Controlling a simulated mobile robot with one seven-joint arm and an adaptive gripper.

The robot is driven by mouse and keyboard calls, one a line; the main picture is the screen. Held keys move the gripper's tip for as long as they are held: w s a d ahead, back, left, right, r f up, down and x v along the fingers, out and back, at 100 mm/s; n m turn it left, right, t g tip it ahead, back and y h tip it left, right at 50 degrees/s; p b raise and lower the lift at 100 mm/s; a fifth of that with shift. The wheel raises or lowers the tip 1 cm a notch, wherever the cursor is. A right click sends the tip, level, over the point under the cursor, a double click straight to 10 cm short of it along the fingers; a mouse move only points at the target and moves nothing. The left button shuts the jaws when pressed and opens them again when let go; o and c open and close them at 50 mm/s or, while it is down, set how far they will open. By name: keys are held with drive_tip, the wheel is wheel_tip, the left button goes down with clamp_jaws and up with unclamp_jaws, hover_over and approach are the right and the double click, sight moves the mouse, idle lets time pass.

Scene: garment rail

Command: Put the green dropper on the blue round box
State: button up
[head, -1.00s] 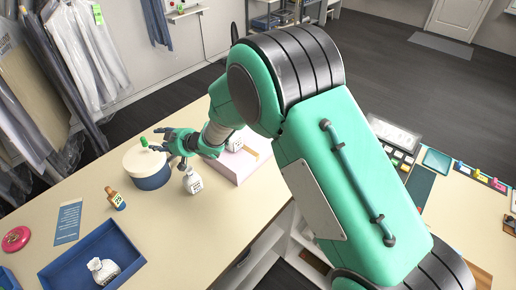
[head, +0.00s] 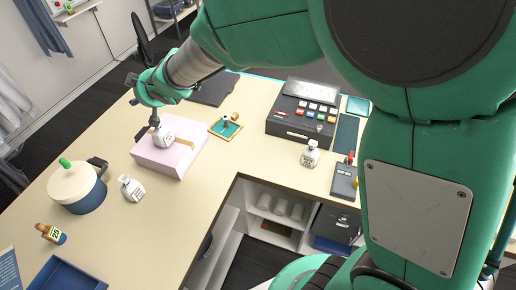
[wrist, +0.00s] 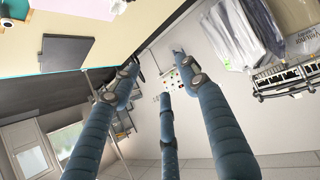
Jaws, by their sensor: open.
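The blue round box (head: 84,204), with a cream lid, stands on the cream counter at the left in the head view. The green dropper (head: 65,162) is on its lid, looking slightly tilted. My gripper (head: 142,103) is up and to the right of the box, apart from it, above the far edge of the pink box. In the wrist view my gripper's fingers (wrist: 162,85) are spread with nothing between them.
A pink box (head: 165,160) with a white tagged bottle (head: 163,135) stands below my gripper. Another white bottle (head: 132,188), an orange-brown dropper bottle (head: 52,234) and a blue tray (head: 62,277) are near the round box. A cash register (head: 305,118) is at the right.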

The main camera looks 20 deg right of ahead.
drive_tip(key=s+d+r+m+g+h, duration=0.15)
drive_tip(key=s+d+r, duration=0.25)
drive_tip(key=s+d, duration=0.45)
drive_tip(key=s+d+r+m+h, duration=0.2)
drive_tip(key=s+d+r+m, duration=0.1)
drive_tip(key=s+d, duration=0.6)
drive_tip(key=s+d+f+m+g, duration=0.1)
drive_tip(key=s+d, duration=0.3)
drive_tip(key=s, duration=0.8)
drive_tip(key=s+d+f+m+g, duration=0.1)
drive_tip(key=s+d, duration=0.3)
drive_tip(key=s, duration=0.8)
drive_tip(key=shift+s+g+h, duration=0.15)
drive_tip(key=shift+g+h, duration=0.2)
drive_tip(key=shift+g, duration=0.4)
wheel_tip(320, 180, down, 9)
drive_tip(key=b, duration=0.9)
